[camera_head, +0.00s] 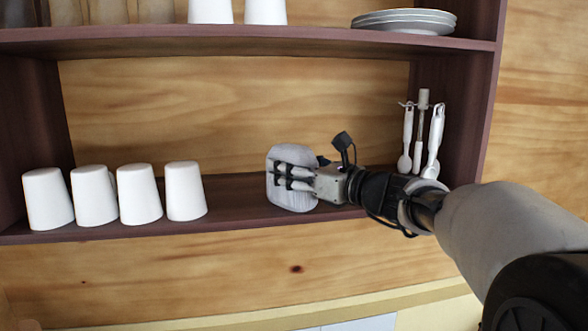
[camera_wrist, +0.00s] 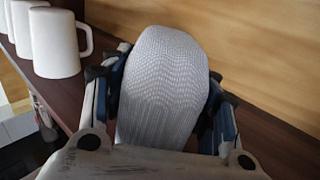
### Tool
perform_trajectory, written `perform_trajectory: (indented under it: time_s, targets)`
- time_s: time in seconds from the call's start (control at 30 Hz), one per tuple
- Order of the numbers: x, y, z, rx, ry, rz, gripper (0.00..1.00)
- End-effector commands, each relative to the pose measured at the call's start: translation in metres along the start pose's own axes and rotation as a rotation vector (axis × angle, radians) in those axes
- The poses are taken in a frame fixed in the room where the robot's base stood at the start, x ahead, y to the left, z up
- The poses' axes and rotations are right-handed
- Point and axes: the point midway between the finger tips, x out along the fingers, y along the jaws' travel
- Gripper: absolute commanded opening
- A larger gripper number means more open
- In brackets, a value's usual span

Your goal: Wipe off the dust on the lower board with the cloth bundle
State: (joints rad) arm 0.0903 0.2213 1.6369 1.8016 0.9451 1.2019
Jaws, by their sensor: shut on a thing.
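The lower board (camera_head: 235,202) is the dark brown lower shelf of a wall unit; it also shows in the wrist view (camera_wrist: 266,133). My gripper (camera_head: 290,178) is at the middle of this board, right of the white cups. It is shut on the cloth bundle (camera_head: 280,196), a pale grey, rounded, ribbed pad, which fills the middle of the wrist view (camera_wrist: 165,85). The bundle is at the board's surface, but its lower edge is hidden in the wrist view, so I cannot tell whether it touches. I see no clear dust on the visible board.
Several white upside-down cups (camera_head: 140,194) stand on the left of the lower board. A rack with hanging white utensils (camera_head: 423,135) stands at its right end. The upper shelf (camera_head: 250,40) holds cups and stacked plates (camera_head: 405,20). Bare board lies between the cups and my gripper.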

Motion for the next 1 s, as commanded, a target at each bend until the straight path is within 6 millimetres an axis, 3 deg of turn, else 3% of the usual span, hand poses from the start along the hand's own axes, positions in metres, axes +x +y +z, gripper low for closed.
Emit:
perform_trajectory:
  time_s: [0.07, 0.13, 0.7, 1.0]
  targets:
    - [0.001, 0.0, 0.006, 0.002, 0.003, 0.001, 0.28]
    - [0.0, 0.001, 0.026, -0.003, -0.001, 0.0, 0.28]
    - [0.002, 0.003, 0.075, -0.001, 0.0, 0.001, 0.28]
    - [0.002, 0.004, 0.081, -0.001, 0.0, 0.001, 0.28]
